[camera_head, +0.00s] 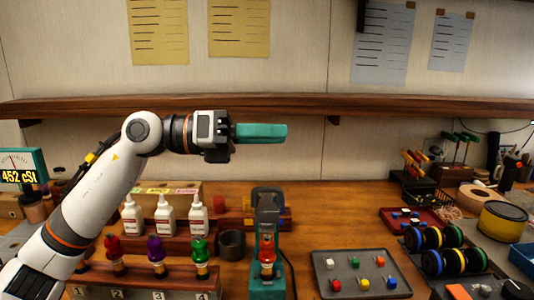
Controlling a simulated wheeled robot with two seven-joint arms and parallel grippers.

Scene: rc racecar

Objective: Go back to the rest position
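My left arm comes in from the left, and its gripper (286,133) is held up in front of the back wall, level with the space just below the wooden shelf's front edge. It points right, with its teal fingers seen side-on as one block. I cannot tell whether they are apart. Nothing else shows at the fingertips. My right gripper is out of view.
Below are white bottles (166,218), a numbered rack (140,278) with coloured-cap bottles, and a teal stand (268,288) with a red-capped bottle. A grey tray (345,263) and striped wheels (445,261) are at right. The wooden shelf (400,105) runs behind the arm.

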